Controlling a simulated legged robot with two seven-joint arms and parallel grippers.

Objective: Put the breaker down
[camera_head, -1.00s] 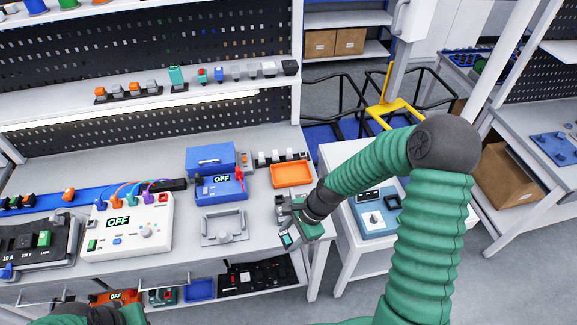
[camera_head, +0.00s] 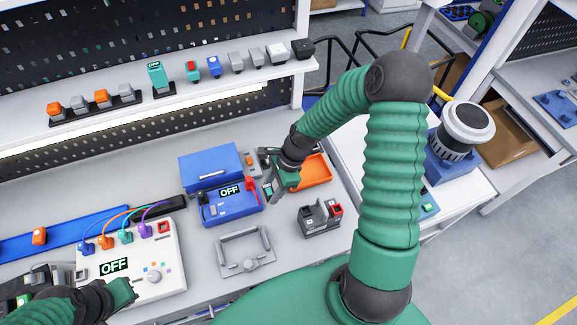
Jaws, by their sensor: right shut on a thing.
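My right gripper (camera_head: 275,183) is shut over the workbench, just right of the blue tester box with an OFF display (camera_head: 230,203) and at the left end of the orange tray (camera_head: 316,172). The breaker in its jaws is mostly hidden; only small grey parts show between the fingers, and I cannot tell whether it touches the bench. My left gripper (camera_head: 122,293) is at the lower left, in front of the white panel with an OFF display (camera_head: 135,262); its fingers are too unclear to judge.
A grey block with red and black parts (camera_head: 320,217) stands near the bench's front edge. A grey frame fixture (camera_head: 245,251) lies left of it. A blue case (camera_head: 210,164) stands behind the tester. Several breakers line the shelf. A round-topped device (camera_head: 466,128) stands on the right table.

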